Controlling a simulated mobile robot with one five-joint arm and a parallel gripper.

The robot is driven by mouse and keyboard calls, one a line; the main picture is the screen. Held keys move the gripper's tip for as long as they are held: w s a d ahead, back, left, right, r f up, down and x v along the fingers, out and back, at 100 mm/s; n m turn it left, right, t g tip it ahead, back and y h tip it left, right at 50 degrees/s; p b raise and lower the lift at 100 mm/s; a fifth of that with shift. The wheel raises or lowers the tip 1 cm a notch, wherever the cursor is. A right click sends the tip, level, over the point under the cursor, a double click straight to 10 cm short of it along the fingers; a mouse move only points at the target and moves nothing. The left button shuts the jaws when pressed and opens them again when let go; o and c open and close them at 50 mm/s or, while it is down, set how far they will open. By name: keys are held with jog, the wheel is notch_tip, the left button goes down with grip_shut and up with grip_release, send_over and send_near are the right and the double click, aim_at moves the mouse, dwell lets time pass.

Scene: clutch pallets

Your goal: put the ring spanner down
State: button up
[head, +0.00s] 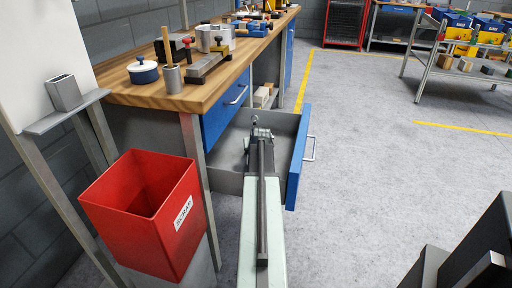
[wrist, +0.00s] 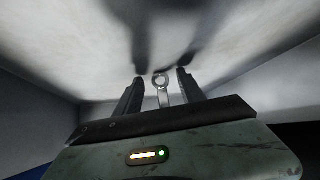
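The ring spanner (wrist: 162,88) shows in the wrist view between the two fingers of my gripper (wrist: 160,76), its ring end pointing away from me. A gap shows on each side of it, so the fingers stand apart and do not clasp it. It seems to lie on the pale drawer floor, though the exact contact is hard to tell. In the head view my gripper (head: 261,133) is down inside the open blue-fronted drawer (head: 298,160). A small grey ring shape just beyond it may be the spanner's end.
The drawer's walls stand close around my gripper. The wooden workbench (head: 130,92) beside it carries a vise, tins and tools. A red scrap bin (head: 150,215) stands at the front left. Open floor lies to the right, with a shelf rack (head: 432,75) of yellow and blue bins farther back.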

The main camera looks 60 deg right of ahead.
jog(key=shift+r+p, duration=0.3)
jog(key=shift+p, duration=0.05)
jog(key=p+v, duration=0.8)
jog(key=v, duration=0.3)
jog(key=shift+s+a+r, duration=0.2)
jog(key=shift+s+a, duration=0.05)
jog(key=shift+s, duration=0.05)
